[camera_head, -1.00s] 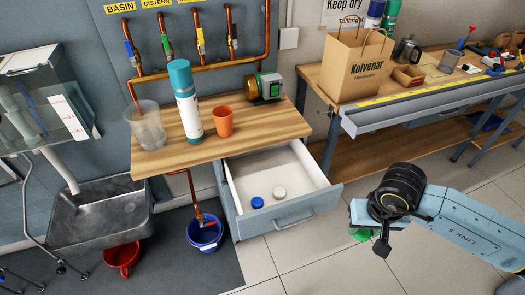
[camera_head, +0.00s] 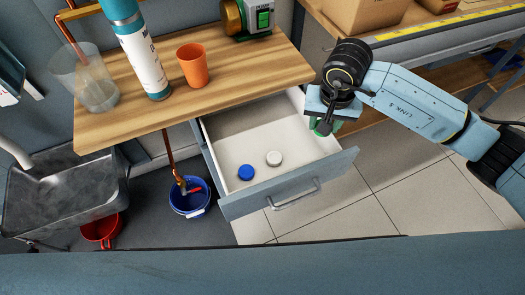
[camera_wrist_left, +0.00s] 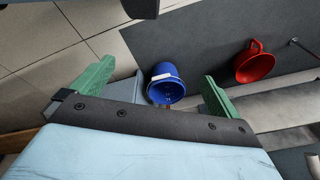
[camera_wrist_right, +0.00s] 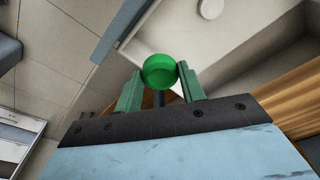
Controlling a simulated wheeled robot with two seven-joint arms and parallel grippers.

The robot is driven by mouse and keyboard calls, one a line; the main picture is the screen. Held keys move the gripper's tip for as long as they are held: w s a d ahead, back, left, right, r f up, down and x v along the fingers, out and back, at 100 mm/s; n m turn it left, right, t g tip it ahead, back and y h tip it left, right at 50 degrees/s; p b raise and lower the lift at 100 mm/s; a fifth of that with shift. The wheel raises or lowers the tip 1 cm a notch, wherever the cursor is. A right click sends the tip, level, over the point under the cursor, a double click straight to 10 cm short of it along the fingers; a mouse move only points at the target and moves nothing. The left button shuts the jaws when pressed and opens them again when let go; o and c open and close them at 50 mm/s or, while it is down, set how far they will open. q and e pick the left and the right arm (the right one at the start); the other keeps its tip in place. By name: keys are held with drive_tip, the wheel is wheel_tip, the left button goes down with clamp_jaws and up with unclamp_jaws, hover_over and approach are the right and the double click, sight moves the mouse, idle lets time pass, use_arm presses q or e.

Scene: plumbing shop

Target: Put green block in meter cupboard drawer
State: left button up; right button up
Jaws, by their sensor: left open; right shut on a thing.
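The green block (camera_wrist_right: 159,72), which shows a round face, is held between the fingers of my right gripper (camera_wrist_right: 160,80). In the head view the right gripper (camera_head: 325,122) is above the right side of the open drawer (camera_head: 290,195), beside its right wall. The block is mostly hidden there, with only a bit of green showing. The drawer is pulled out under the wooden top and holds a blue round piece (camera_head: 246,172) and a white round piece (camera_head: 274,158). My left gripper (camera_wrist_left: 155,78) is open and empty; it is outside the head view.
The wooden top (camera_head: 140,115) above the drawer bears an orange cup (camera_head: 193,66), a bottle (camera_head: 143,55), a clear beaker (camera_head: 92,85) and a green-and-brass device (camera_head: 262,18).

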wheel_tip(320, 180, down, 4)
drive_tip(key=w+a+m+b, duration=0.1)
drive_tip(key=w+a+b, duration=0.1)
drive_tip(key=b, duration=0.5)
hover_over(303, 152)
drive_tip(key=shift+m, duration=0.3)
drive_tip(key=f, duration=0.5)
drive_tip(key=shift+s+f, duration=0.15)
drive_tip(key=shift+s, duration=0.1)
wheel_tip(303, 152, down, 5)
drive_tip(key=shift+r+b, duration=0.15)
drive_tip(key=shift+b, duration=0.65)
use_arm(q)
drive_tip(key=w+d+r+t, duration=0.1)
drive_tip(key=w+d+r, duration=0.1)
drive_tip(key=w+r, duration=0.4)
wheel_tip(303, 152, up, 3)
drive_tip(key=shift+w+d+r, duration=0.15)
drive_tip(key=shift+d+r, duration=0.05)
drive_tip(key=shift+d, duration=0.05)
use_arm(e)
drive_tip(key=shift+f, duration=0.2)
drive_tip(key=o, duration=0.6)
use_arm(q)
drive_tip(key=shift+d+r, duration=0.15)
drive_tip(key=shift+r, duration=0.2)
use_arm(e)
drive_tip(key=o, duration=0.3)
